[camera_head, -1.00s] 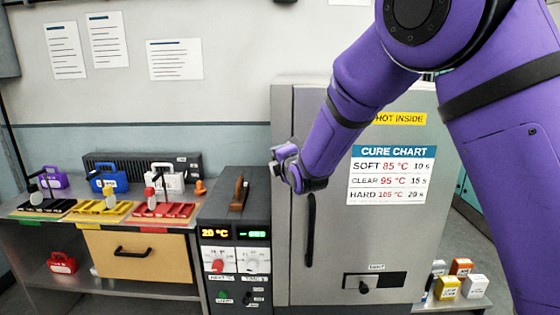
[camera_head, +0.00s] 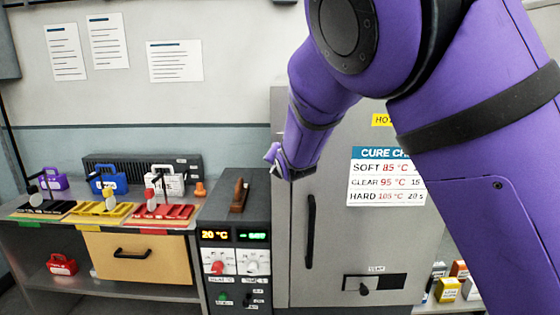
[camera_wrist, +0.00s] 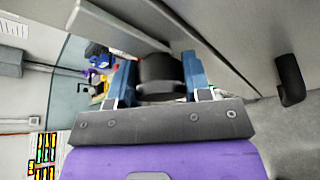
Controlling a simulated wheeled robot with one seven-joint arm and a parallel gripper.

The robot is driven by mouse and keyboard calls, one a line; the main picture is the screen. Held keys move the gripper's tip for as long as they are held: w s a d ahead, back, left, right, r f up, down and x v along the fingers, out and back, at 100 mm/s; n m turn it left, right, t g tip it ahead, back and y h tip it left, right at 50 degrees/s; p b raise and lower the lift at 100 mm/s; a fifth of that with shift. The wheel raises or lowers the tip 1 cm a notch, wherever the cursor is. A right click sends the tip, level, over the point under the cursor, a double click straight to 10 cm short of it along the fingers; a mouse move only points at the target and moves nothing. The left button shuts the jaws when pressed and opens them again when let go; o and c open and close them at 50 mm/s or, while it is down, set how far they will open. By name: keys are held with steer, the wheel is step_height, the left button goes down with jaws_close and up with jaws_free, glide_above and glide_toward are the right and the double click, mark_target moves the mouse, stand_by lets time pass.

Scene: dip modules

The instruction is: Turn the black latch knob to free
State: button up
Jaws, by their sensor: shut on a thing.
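A black, rounded knob (camera_wrist: 161,78) sits between the two blue fingers of my gripper (camera_wrist: 160,88) in the wrist view. The fingers are shut on its sides. In the head view my gripper (camera_head: 275,160) is at the upper left edge of the grey oven door (camera_head: 335,225), above the long black door handle (camera_head: 310,232). The knob itself is hidden there behind my gripper and arm. I cannot read the angle of the knob or any marking around it.
The control box (camera_head: 232,222) stands just left of the door. A small black slider knob (camera_head: 364,288) is low on the door. The bench with coloured trays (camera_head: 165,212) is farther left. Small boxes (camera_head: 447,289) sit at the lower right.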

stand_by(0.5)
steer(key=o, duration=1.3)
steer(key=shift+c, duration=0.2)
steer(key=shift+s, duration=0.1)
steer(key=v, duration=1)
steer(key=shift+s+r, duration=0.2)
steer(key=shift+s, duration=0.05)
steer(key=shift+d, duration=0.1)
